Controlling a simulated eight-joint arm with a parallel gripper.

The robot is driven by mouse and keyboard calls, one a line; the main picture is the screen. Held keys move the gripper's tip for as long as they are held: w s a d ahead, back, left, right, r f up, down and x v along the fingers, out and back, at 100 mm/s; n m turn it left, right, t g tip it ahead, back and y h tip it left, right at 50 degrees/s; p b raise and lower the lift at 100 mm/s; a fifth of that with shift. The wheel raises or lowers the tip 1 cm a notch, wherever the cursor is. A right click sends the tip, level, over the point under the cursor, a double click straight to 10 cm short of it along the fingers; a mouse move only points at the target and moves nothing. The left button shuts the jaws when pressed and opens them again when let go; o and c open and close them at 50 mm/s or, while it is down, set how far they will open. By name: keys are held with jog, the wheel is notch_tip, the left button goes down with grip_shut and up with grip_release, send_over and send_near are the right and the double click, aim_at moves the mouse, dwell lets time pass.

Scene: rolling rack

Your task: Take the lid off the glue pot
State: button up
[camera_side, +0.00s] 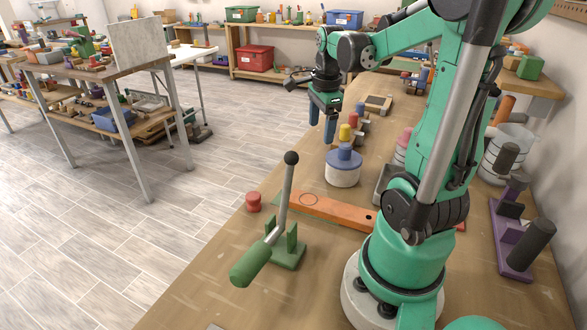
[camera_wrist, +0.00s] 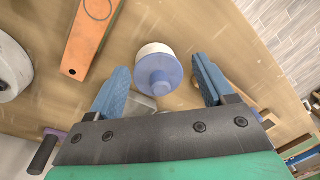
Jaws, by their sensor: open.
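The glue pot (camera_side: 342,177) is a squat white pot standing upright on the wooden bench. Its blue lid (camera_side: 344,157) with a raised knob sits on top. In the wrist view the lid (camera_wrist: 158,74) faces the camera, with the white pot (camera_wrist: 152,49) showing at its edge. My gripper (camera_side: 322,130) is open and empty, with blue fingers pointing down, above the bench and behind the pot in the side view. In the wrist view the lid appears between the fingers of my gripper (camera_wrist: 160,68), beyond their tips. The fingers look apart from it.
An orange bar (camera_side: 335,211) lies in front of the pot. A green-handled lever (camera_side: 284,200) stands nearer the camera, beside a red knob (camera_side: 253,201). A yellow-topped item (camera_side: 345,132) stands close behind the pot.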

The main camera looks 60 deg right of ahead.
aim_at(345, 145)
jog(key=s+d+m, duration=0.1)
jog(key=m, duration=0.1)
jog(key=s+d+m, duration=0.1)
jog(key=d+m, duration=0.1)
jog(key=s+d+f+m+g+y, duration=0.1)
jog(key=s+m, duration=0.1)
jog(key=shift+d+f, duration=0.1)
jog(key=shift+d, duration=0.1)
jog(key=shift+s+f, duration=0.15)
jog(key=shift+f, duration=2.6)
grip_shut()
